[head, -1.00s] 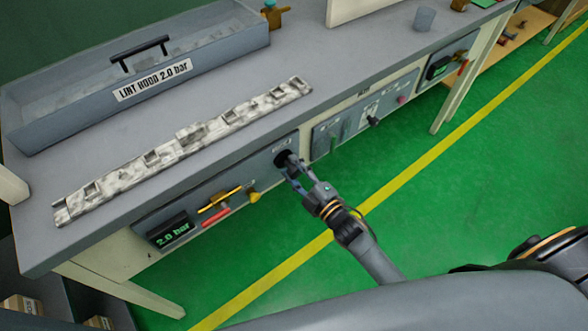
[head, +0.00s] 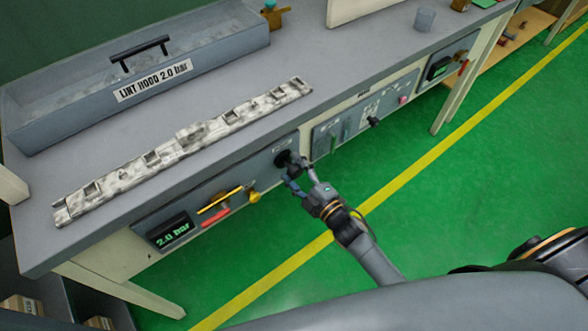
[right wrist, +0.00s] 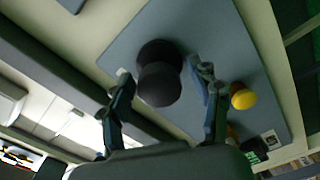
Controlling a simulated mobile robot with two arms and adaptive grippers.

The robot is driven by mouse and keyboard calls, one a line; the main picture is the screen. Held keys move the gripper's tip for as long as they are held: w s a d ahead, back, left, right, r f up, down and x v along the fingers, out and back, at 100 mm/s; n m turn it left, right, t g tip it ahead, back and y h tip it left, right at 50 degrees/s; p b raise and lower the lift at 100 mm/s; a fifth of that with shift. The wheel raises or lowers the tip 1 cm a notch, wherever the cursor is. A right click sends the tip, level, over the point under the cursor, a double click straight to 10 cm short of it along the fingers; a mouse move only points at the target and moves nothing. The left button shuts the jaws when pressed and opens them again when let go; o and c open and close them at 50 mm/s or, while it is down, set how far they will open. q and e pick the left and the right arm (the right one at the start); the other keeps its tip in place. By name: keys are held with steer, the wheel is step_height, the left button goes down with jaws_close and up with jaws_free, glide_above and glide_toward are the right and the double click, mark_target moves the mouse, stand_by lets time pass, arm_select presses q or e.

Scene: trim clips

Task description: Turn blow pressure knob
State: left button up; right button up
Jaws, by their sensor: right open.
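The black round knob (head: 283,158) sits on the grey front panel (head: 262,171) under the bench top. In the right wrist view the knob (right wrist: 159,75) stands out from the panel, between the two fingers. My right gripper (head: 293,177) is open around or just short of the knob, with a finger on either side; I cannot tell whether the fingers touch it. It also shows in the right wrist view (right wrist: 163,92). A display (head: 173,233) on the same panel reads 2.0 bar. My left gripper is not in view.
A yellow lever (head: 220,199), a red handle (head: 216,217) and a yellow knob (head: 253,195) are close by on the panel. A whitish trim strip (head: 185,147) and a lint hood (head: 140,70) rest on the bench. The green floor (head: 400,200) in front is clear.

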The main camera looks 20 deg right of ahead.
steer(key=v, duration=1.2)
steer(key=s+d+f+m+g+h, duration=0.1)
steer(key=s+f+m+g+h, duration=0.2)
steer(key=f, duration=0.6)
steer(key=s+d+f+m+g+p, duration=0.1)
steer(key=s+d+f+m+g, duration=0.15)
steer(key=s+f, duration=0.45)
steer(key=s+f+m+g+h, duration=0.2)
steer(key=f+m+g, duration=0.15)
steer(key=f, duration=0.75)
steer(key=s+f+m+g, duration=0.2)
steer(key=s+f, duration=0.2)
steer(key=s, duration=0.3)
steer(key=s+d+f+m+g, duration=0.1)
steer(key=s+f+g, duration=0.1)
steer(key=s, duration=0.5)
steer(key=s+f+m+g+h, duration=0.1)
steer(key=s+f+m+g, duration=0.1)
steer(key=s+f, duration=0.3)
steer(key=shift+s+f+m+g, duration=0.35)
steer(key=shift+s+g, duration=0.15)
steer(key=shift+s, duration=0.4)
